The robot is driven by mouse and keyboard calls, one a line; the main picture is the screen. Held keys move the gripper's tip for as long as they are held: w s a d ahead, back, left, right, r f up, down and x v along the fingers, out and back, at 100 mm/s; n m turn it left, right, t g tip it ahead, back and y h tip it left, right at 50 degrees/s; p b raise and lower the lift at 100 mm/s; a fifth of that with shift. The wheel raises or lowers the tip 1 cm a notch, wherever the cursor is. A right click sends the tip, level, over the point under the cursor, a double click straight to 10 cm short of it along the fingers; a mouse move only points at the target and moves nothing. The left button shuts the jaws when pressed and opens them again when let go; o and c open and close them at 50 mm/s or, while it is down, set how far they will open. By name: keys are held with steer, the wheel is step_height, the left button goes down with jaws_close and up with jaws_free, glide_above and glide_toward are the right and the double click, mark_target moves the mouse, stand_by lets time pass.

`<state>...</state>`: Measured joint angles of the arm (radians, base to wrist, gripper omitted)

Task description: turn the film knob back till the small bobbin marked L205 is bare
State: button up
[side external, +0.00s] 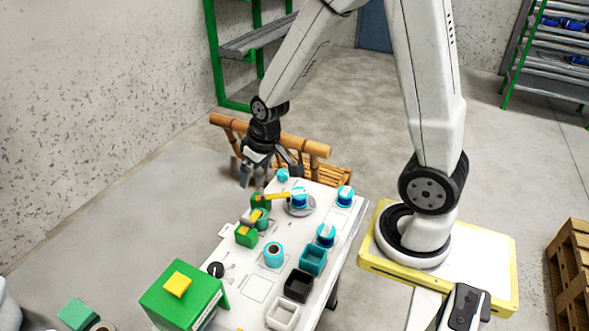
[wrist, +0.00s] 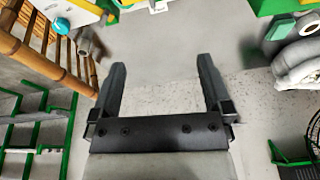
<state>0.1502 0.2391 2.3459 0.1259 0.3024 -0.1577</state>
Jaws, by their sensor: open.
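My gripper (side external: 270,175) hangs past the far end of the white table (side external: 232,255), near the bamboo bench. In the wrist view my gripper (wrist: 161,72) is open with nothing between its fingers. Several teal bobbins are on the table: one on a grey disc (side external: 299,197) with a yellow strip at its left, one at the right edge (side external: 345,196), one near the boxes (side external: 326,235) and a ring-shaped one (side external: 273,254). A small black knob (side external: 215,268) is beside the green box. I cannot read any label, so neither L205 nor the film knob can be told for sure.
A green box (side external: 178,300) with a yellow top block stands at the near end. Green blocks (side external: 246,236) line the left side. Teal (side external: 313,260), black (side external: 298,286) and white (side external: 283,315) open bins line the right. A bamboo bench (side external: 318,150) stands behind.

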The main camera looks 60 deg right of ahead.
steer(key=w+d+f, duration=0.3)
steer(key=w+d, duration=0.2)
steer(key=d, duration=0.1)
steer(key=m+t+h, duration=0.1)
steer(key=m+h, duration=0.1)
steer(key=m, duration=0.2)
glide_toward(283, 172)
steer(key=f, duration=0.1)
steer(key=shift+w+d+f, duration=0.1)
steer(key=shift+w+f, duration=0.1)
steer(key=shift+w, duration=0.05)
steer(key=shift+f, duration=0.15)
steer(key=shift+x, duration=3.8)
steer(key=c, duration=1.3)
